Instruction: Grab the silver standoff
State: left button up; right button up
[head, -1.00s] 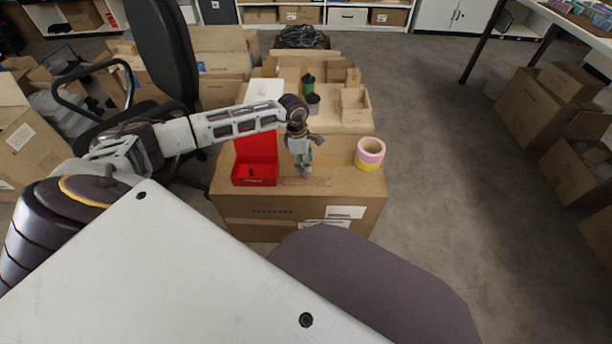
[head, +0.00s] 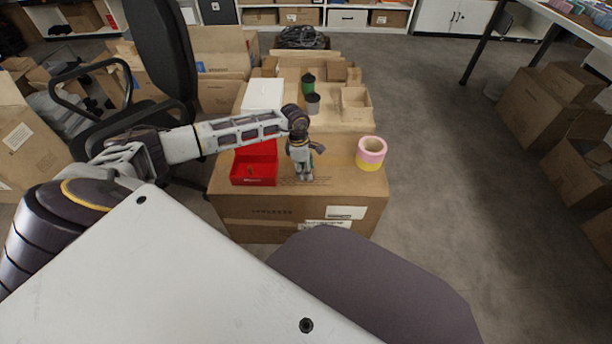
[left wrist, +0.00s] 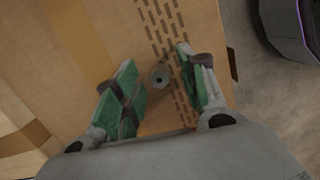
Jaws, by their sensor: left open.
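The silver standoff (left wrist: 160,76) is a small grey cylinder with a hole in its top, standing upright on the carton in the left wrist view. In the head view I cannot make it out; my left gripper covers that spot. My left gripper (left wrist: 156,92) points down with its green-padded fingers spread, one on each side of the standoff and apart from it. It also shows in the head view (head: 304,174), over the front part of the carton (head: 260,213). My right gripper is not in view.
An open red box (head: 255,172) sits left of the gripper, and pink and yellow tape rolls (head: 370,154) stand to its right. Behind are a green-and-black container (head: 308,85), a grey cylinder (head: 313,104) and an open cardboard tray (head: 356,105).

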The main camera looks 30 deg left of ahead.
pick_arm(q)
jog(key=shift+f, duration=0.5)
grip_shut()
